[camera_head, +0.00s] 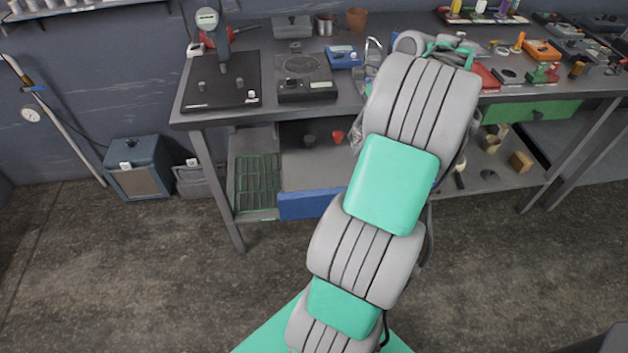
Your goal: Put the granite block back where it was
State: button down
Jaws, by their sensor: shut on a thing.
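My arm rises from the bottom middle and reaches over the grey bench (330,105). I cannot make out the granite block anywhere in view. A dial gauge (208,20) on a stand rises from a dark flat slab (235,92) at the bench's left end. A second dark plate with a round top (304,76) lies to its right.
A blue box (343,57), a metal can (325,25) and a brown pot (357,19) stand left of my arm. Small tools and an orange box (542,50) crowd the right side. Below are a blue drawer front (308,205) and a green drawer (535,111). The foreground floor is clear.

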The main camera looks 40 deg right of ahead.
jog(key=w+a+f+b, duration=0.2)
jog(key=w+a+f, duration=0.1)
jog(key=w+a, duration=0.1)
jog(key=b, duration=0.4)
send_over(307, 181)
jog(key=s+d, duration=0.1)
jog(key=f, duration=0.5)
jog(key=shift+d+f, duration=0.2)
jog(key=shift+f, duration=0.1)
notch_tip(307, 181, down, 4)
jog(key=shift+w+a+r+b, duration=0.15)
jog(key=shift+r+b, duration=0.1)
jog(key=shift+b, duration=0.8)
jog(key=shift+r, duration=0.15)
jog(key=c, duration=0.7)
grip_release()
jog(key=shift+f, duration=0.2)
jog(key=shift+r, duration=0.1)
